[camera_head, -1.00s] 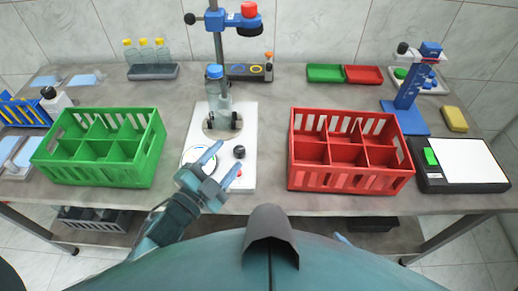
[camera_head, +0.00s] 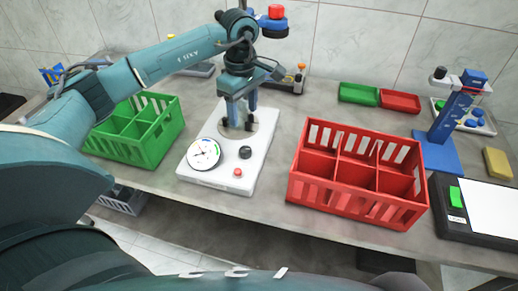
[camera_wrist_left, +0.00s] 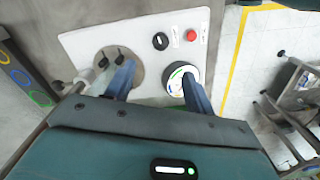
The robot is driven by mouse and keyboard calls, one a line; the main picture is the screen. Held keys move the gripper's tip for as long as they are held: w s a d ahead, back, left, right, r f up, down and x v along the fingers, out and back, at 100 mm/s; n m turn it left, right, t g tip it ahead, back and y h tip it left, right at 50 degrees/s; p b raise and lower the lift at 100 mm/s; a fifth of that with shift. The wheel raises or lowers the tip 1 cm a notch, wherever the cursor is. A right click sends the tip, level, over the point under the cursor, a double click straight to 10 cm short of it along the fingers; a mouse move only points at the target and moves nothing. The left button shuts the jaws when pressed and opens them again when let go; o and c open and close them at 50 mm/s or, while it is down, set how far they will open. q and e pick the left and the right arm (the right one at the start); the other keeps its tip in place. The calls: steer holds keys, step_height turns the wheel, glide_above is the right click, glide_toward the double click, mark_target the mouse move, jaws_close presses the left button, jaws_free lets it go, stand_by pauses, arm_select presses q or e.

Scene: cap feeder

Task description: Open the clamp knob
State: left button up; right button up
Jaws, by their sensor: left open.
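The white base plate (camera_head: 225,182) of the capping stand carries a black knob (camera_head: 246,152), a red button (camera_head: 238,172) and a round dial (camera_head: 204,153). I cannot tell for sure whether this black knob is the clamp knob. In the left wrist view the black knob (camera_wrist_left: 160,41) lies beside the red button (camera_wrist_left: 191,35). A grey disc (camera_wrist_left: 110,72) there has small black clamp parts on it. My left gripper (camera_head: 238,123) points down over the disc, open, its fingers apart and the black knob outside them. My arm hides the bottle and stand post. My right gripper is not in view.
A green crate (camera_head: 160,150) stands left of the plate and a red crate (camera_head: 330,190) right of it. Small green (camera_head: 358,93) and red (camera_head: 400,101) trays lie behind. A blue stand (camera_head: 437,150) and a black-framed panel (camera_head: 457,222) are at right.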

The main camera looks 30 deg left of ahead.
mark_target(245, 149)
arm_select(q)
step_height(245, 149, down, 12)
steer(key=shift+f+p, duration=0.15)
steer(key=shift+p, duration=0.6)
steer(key=shift+f, duration=0.4)
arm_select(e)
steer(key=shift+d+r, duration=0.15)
arm_select(q)
steer(key=shift+c, duration=0.2)
steer(key=c, duration=0.9)
steer(key=shift+a, duration=0.1)
steer(key=shift+c, duration=0.2)
